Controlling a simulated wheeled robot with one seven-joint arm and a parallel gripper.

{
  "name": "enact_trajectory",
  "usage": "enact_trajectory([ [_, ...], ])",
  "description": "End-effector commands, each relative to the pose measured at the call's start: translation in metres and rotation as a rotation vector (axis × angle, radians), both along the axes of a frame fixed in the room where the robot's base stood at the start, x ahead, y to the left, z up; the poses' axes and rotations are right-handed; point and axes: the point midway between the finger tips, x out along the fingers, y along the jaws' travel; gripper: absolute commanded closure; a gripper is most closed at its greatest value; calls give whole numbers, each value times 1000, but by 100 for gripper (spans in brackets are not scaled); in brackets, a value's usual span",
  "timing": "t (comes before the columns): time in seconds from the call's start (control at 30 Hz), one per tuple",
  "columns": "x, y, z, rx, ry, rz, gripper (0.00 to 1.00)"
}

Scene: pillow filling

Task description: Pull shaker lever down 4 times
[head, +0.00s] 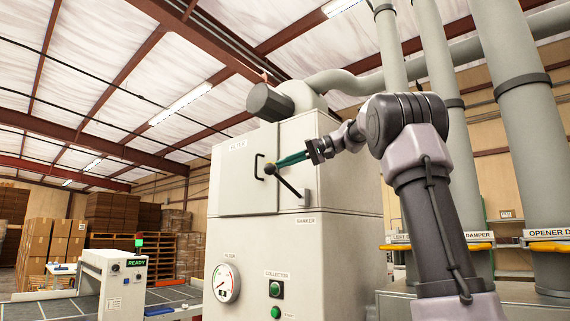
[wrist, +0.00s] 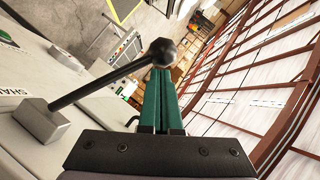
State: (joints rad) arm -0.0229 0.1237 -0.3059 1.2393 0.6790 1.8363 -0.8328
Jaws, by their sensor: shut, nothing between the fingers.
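The shaker lever is a dark rod with a round black knob (head: 270,168), on the front of the light grey cabinet. In the head view it slants up and left from its mount (head: 306,195) above the "SHAKER" label. My gripper (head: 279,164) has green fingers, shut, with the tips right by the knob. In the wrist view the knob (wrist: 160,51) lies just past the fingertips (wrist: 160,75), and the rod runs down-left to a grey block (wrist: 42,120). I cannot tell whether the fingers touch the knob.
The cabinet door has a black handle (head: 259,167) just left of the knob. Below are a gauge (head: 226,282) and green collector buttons (head: 276,289). Thick pipes (head: 515,90) and yellow damper handles (head: 548,247) stand right. A "READY" machine (head: 113,280) stands left.

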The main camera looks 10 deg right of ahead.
Motion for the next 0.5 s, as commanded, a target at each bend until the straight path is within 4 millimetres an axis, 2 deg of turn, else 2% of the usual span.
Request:
enact_trajectory([
  [0.27,-4,4,-5,-38,-28,1,100],
  [0.5,-11,15,-23,-156,-114,3,100],
])
